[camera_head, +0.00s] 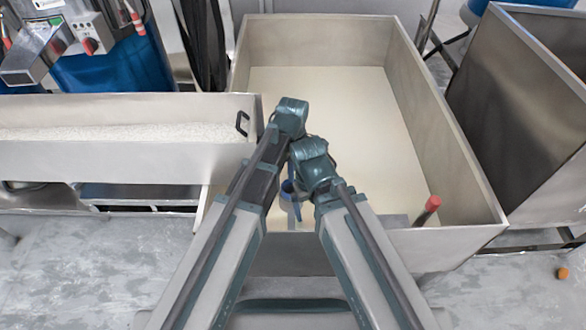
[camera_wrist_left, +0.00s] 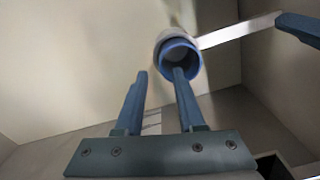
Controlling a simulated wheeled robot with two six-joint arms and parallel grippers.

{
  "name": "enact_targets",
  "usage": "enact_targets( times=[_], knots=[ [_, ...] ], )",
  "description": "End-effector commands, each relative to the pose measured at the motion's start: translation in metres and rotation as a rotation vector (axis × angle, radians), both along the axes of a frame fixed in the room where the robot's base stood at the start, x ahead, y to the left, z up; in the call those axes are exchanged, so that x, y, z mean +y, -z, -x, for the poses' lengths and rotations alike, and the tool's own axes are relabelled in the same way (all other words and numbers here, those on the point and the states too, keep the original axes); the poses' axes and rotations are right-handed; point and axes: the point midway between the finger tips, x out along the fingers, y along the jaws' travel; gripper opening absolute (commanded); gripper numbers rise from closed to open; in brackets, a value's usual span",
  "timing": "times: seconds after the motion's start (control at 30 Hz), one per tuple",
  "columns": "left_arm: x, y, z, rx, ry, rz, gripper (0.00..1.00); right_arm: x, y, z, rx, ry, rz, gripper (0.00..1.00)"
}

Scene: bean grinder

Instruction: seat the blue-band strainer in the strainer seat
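In the left wrist view my left gripper (camera_wrist_left: 160,75) has its two blue fingers well apart. A pale round cup with a blue band (camera_wrist_left: 180,57), which looks like the blue-band strainer, is at the right finger's tip. That fingertip overlaps the band, but I cannot tell whether it touches it. The left finger is clear of it. A pale bar runs from the cup to a dark blue piece at the upper right. In the head view a small blue thing (camera_head: 287,187) shows between my arms. My right gripper's fingers are hidden there. I cannot make out the strainer seat.
Both my forearms cross over the front wall of a large pale bin (camera_head: 350,110). A red-handled tool (camera_head: 427,210) stands at its front right edge. A trough of white grains (camera_head: 120,132) lies to the left, and a dark metal bin (camera_head: 520,110) to the right.

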Motion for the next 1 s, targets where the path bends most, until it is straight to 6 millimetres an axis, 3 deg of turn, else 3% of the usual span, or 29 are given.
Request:
enact_targets(
  times=[0.03,0.5,1.0],
  knots=[
    [0.000,-0.017,0.000,0.000,0.000,0.000,0.38,0.000,-0.017,0.000,0.001,0.001,0.000,1.00],
    [0.000,-0.081,0.000,0.000,0.000,0.000,0.38,0.002,-0.081,0.001,0.004,0.007,-0.008,1.00],
    [0.000,-0.084,0.000,0.000,0.000,0.000,0.38,0.002,-0.084,0.001,0.004,0.008,-0.010,1.00]
  ],
)
